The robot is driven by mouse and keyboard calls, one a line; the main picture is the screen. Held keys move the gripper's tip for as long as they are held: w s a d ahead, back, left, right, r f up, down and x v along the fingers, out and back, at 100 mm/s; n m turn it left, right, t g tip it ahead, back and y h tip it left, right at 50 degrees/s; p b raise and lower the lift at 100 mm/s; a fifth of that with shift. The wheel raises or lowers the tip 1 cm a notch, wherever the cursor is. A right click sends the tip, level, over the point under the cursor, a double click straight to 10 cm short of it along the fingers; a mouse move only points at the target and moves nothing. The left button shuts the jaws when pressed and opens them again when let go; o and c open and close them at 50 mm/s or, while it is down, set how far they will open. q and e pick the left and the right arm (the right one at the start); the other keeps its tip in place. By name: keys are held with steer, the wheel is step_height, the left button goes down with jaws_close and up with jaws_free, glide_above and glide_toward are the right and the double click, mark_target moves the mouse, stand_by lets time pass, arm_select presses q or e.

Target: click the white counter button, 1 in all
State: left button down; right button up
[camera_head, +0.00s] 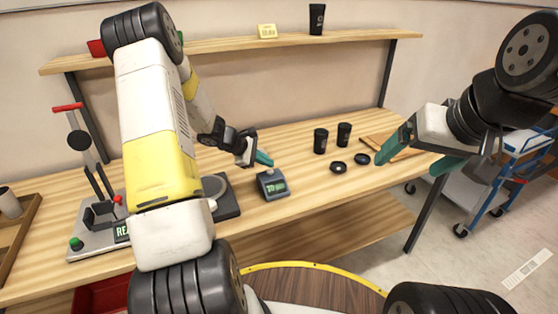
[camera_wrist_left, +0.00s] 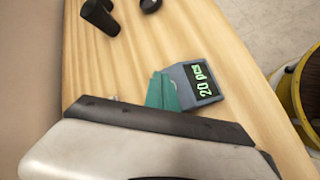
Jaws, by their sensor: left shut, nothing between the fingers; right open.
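The counter (camera_head: 272,185) is a small dark grey-blue box with a green lit display on the table. In the left wrist view the counter (camera_wrist_left: 204,82) shows what reads as "20 Pcs". My right gripper (camera_head: 420,154) is open and empty, at the table's right end.
Two black cups (camera_head: 320,141) and two dark lids (camera_head: 339,167) stand right of the counter. A wooden board (camera_head: 385,139) lies beyond them. A lever press (camera_head: 95,215) and a wooden tray (camera_head: 22,235) are at the left. A shelf (camera_head: 230,45) runs above the back.

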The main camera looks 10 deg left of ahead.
mark_target(267, 171)
arm_select(q)
steer(key=shift+f, duration=0.1)
steer(key=shift+f, duration=0.3)
steer(key=shift+f, duration=0.5)
stand_by(0.6)
steer(key=shift+r, duration=0.9)
steer(key=shift+r, duration=2.55)
